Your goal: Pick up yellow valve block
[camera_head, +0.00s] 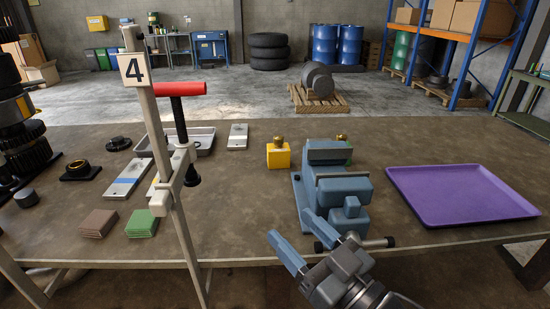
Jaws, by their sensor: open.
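The yellow valve block (278,159) stands upright on the workbench just left of the vise, with a brass knob on top. My gripper (290,227) is at the front edge of the bench, low in the picture. Its two blue fingers are apart with nothing between them, pointing up and left toward the bench. The gripper is nearer to me than the yellow block and well clear of it. Another block, green with a brass knob (342,138), is mostly hidden behind the vise.
A blue-grey vise (335,193) stands right of the yellow block, close to my gripper. A purple tray (508,213) lies at the right. A post with sign 4 (135,69) and a red-handled tool (180,89) rise at the left.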

